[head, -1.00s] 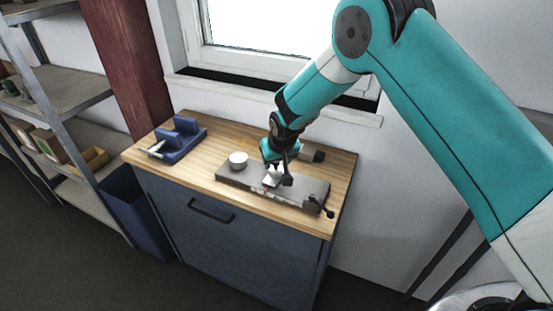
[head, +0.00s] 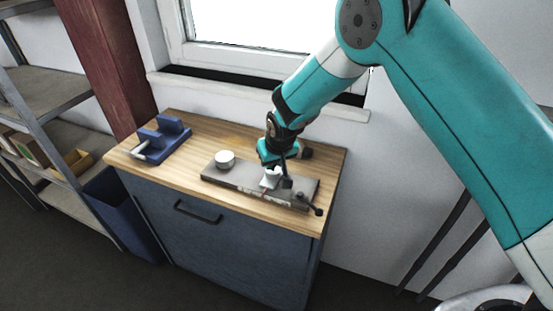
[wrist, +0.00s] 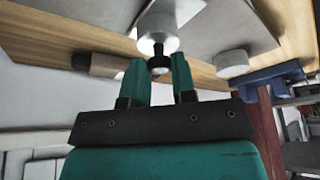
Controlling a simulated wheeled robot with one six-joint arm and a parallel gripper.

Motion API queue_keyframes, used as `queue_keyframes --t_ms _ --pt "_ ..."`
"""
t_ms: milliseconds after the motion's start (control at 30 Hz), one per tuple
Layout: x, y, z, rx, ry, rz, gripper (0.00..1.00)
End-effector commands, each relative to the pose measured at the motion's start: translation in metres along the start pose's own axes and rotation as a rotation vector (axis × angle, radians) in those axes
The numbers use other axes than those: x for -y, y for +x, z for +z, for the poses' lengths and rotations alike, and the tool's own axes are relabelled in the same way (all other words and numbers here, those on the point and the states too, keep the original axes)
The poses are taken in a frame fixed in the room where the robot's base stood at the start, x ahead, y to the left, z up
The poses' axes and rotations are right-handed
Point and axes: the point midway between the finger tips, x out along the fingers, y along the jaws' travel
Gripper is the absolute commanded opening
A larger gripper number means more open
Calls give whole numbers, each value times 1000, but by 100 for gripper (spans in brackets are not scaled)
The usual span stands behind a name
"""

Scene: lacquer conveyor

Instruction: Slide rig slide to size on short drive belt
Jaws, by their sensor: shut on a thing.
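The rig is a grey plate (head: 222,179) lying on the wooden worktop. A white round post (head: 225,158) stands at its left end; it also shows in the wrist view (wrist: 232,63). The white slide (head: 269,182) sits on the plate right of the post, apart from it. In the wrist view the slide (wrist: 158,32) has a dark stem and knob. My gripper (wrist: 157,72) is shut on that knob, one teal finger on each side; in the head view it (head: 274,166) comes down from above. A dark lever (head: 308,203) is at the plate's right end. No belt can be made out.
A blue fixture (head: 163,138) stands on the worktop's left; a dark-ended cylinder (head: 304,152) lies behind the plate. The window sill (head: 340,112) and wall are close behind. A shelf rack (head: 60,90) and blue bin (head: 120,205) stand left. The worktop's front strip is clear.

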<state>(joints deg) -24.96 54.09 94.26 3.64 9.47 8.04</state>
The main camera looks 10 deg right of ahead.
Motion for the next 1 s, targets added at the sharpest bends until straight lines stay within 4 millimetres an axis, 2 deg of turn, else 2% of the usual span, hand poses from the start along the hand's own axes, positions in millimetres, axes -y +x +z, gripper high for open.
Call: queue_keyframes --t_ms 33,100,133,433,567,667,1000 --pt "0 0 0 -2 0 0 32" --pt "0 0 0 -2 0 0 48" --pt "0 0 0 -2 0 0 50" --pt "0 -2 0 -2 0 -1 50" --pt "0 -15 -1 -5 0 -1 50" --pt "0 -34 -1 -6 0 -2 50" --pt "0 -121 0 -6 0 -1 50"
